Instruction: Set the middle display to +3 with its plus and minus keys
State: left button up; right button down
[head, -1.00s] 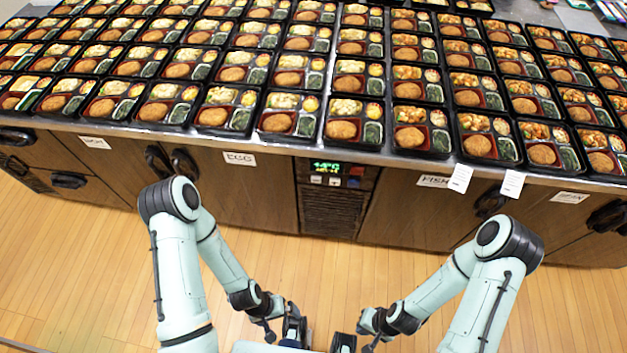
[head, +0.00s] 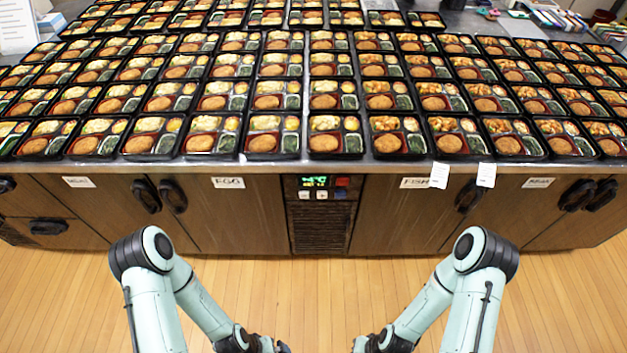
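The middle display (head: 315,182) is a small dark panel with green digits, set in the cabinet front under the counter. Its digits are too small to read surely. Two pale keys sit just below it, a left key (head: 304,195) and a right key (head: 321,195); their signs are hard to make out. A red patch and a dark bluish patch lie to their right. My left gripper (head: 272,346) and my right gripper (head: 366,346) are low at the bottom edge, well short of the panel. Their fingertips are cut off or too small to judge.
The counter (head: 400,168) above is filled with rows of bento trays. Cabinet doors labelled EGG (head: 228,183) and FISH (head: 414,183) flank the panel. Two white paper tags (head: 439,176) hang over the counter edge. The wooden floor (head: 315,290) before the cabinet is clear.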

pick_arm(q)
jog(key=shift+c, duration=0.3)
grip_shut()
dwell(1.6)
